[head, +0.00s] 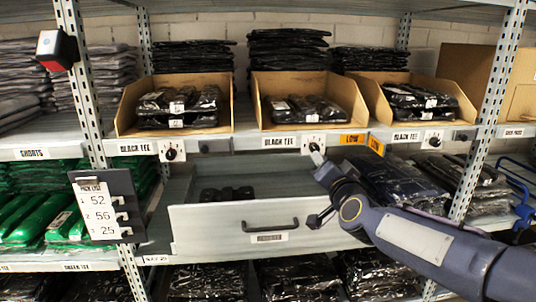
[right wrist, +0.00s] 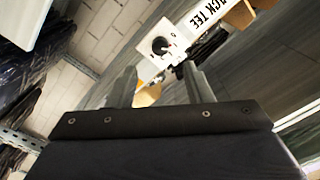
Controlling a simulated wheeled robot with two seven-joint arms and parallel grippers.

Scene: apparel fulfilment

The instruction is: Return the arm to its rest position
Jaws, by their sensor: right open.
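My right arm (head: 420,238) comes in from the right in the head view. Its gripper (head: 317,153) points up at the white dial plate under the middle carton and partly overlaps it. In the right wrist view the two fingers of the gripper (right wrist: 157,78) stand apart with nothing between them. Beyond them is the white plate with a black knob (right wrist: 160,46), beside a "BLACK TEE" label (right wrist: 207,17). I cannot tell whether a fingertip touches the plate. My left gripper is not in view.
A grey drawer (head: 215,232) stands pulled out below the shelf, with dark items inside, close left of my arm. Cartons (head: 308,90) of black bagged shirts line the shelf. Uprights (head: 490,105) stand on both sides. A pick list (head: 98,205) hangs left. Yellow "LOW" tags (head: 352,140) stick out.

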